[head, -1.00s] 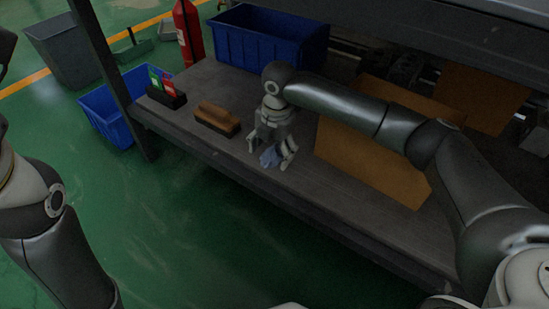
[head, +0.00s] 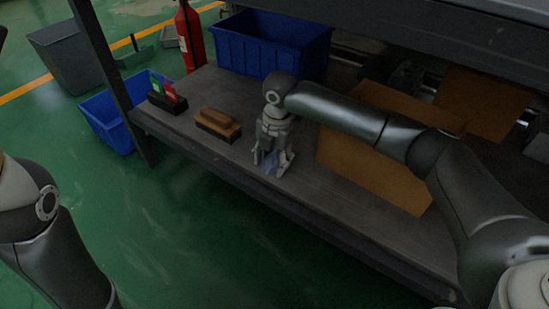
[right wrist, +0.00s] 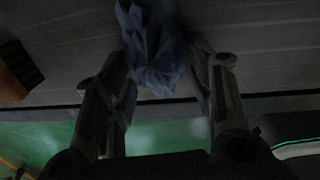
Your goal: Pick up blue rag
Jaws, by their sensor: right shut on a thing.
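The blue rag (head: 270,168) is a small crumpled cloth at the front part of the grey shelf (head: 340,215). In the right wrist view the rag (right wrist: 155,45) shows as a faceted blue bundle between the fingers. My right gripper (head: 273,164) points down over the shelf and is shut on the rag; its fingers hide part of it. In the right wrist view the gripper's two fingers (right wrist: 165,80) stand on either side of the cloth. I cannot tell whether the rag still touches the shelf. My left arm shows at the left edge, but its gripper is out of view.
A wooden brush (head: 218,123) lies left of the rag, with a dark holder (head: 167,103) beyond it. A blue crate (head: 272,47) stands behind, cardboard (head: 375,165) to the right. A dark post (head: 112,80) rises at the shelf's left end; a fire extinguisher (head: 190,38) stands behind.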

